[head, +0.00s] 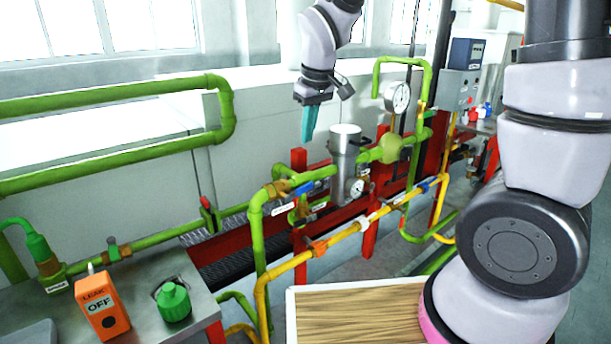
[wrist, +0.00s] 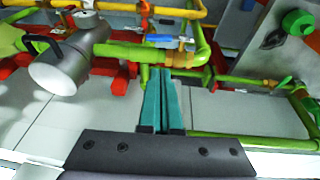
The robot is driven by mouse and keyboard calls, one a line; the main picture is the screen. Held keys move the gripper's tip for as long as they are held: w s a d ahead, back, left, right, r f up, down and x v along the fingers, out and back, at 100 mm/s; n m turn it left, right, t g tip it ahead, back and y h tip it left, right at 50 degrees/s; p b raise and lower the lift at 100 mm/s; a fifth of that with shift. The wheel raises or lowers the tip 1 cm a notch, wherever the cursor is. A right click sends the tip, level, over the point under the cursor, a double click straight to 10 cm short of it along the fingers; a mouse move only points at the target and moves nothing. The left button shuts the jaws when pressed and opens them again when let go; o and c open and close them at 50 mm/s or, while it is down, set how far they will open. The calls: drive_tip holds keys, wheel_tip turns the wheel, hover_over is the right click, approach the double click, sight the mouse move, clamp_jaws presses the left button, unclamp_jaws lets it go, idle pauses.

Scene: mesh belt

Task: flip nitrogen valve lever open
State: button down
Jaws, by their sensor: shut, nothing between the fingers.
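My gripper (head: 308,138) hangs above the pipework in the head view, its teal fingers shut and empty, pointing down. In the wrist view its closed fingertips (wrist: 162,72) overlap a green pipe in the picture, just below a blue lever (wrist: 160,38). A blue lever (head: 303,187) also shows on the green pipe in the head view, below the fingers and left of the grey canister (head: 345,150). It looks roughly in line with the pipe. A gap shows between the fingers and this lever. White tags hang near it, too small to read, so I cannot tell which lever is nitrogen's.
A yellow pipe (head: 345,232) with coloured levers runs in front. A round gauge (head: 397,97) stands behind the canister. A red lever (head: 206,203) is at left.

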hover_over(309, 188)
drive_tip(key=s+a, duration=0.1)
wheel_tip(309, 188, down, 12)
drive_tip(key=shift+f, duration=0.4)
drive_tip(key=shift+w+d+f, duration=0.1)
drive_tip(key=shift+d+f, duration=0.1)
drive_tip(key=shift+f, duration=0.25)
drive_tip(key=shift+w+d+f, duration=0.1)
drive_tip(key=shift+d+f, duration=0.1)
drive_tip(key=shift+f, duration=0.25)
drive_tip(key=shift+s+d+f, duration=0.1)
drive_tip(key=shift+s+f, duration=0.05)
